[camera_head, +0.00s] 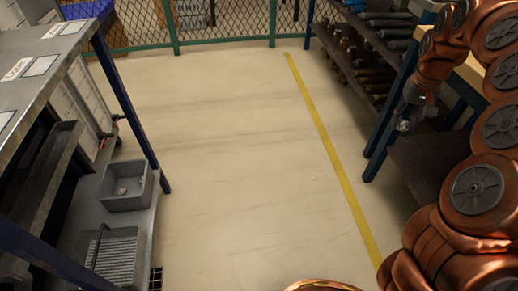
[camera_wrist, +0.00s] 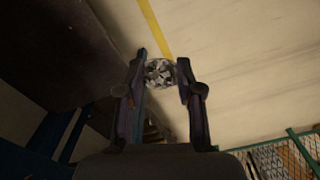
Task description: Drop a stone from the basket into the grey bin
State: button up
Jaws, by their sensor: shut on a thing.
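My gripper (camera_head: 404,122) is at the right of the head view, beside the dark bench edge and above the floor. In the wrist view my gripper (camera_wrist: 165,75) has its two fingers on either side of a grey mottled stone (camera_wrist: 159,72), shut on it. The grey bin (camera_head: 126,204) stands on the low shelf at the left of the head view, far from my gripper. A small pale stone (camera_head: 122,191) lies in it.
A workbench (camera_head: 40,55) with blue legs stands over the low shelf at the left. A rack (camera_head: 365,70) with dark items and a brown shelf (camera_head: 425,160) are at the right. A green mesh fence closes the back. The floor between, with a yellow line (camera_head: 335,155), is clear.

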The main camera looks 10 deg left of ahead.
aim_at(137, 192)
jog(key=u, duration=0.1)
jog(key=i, duration=0.8)
jog(key=u, duration=3.05)
jog(key=i, duration=1)
jog(key=z, duration=0.05)
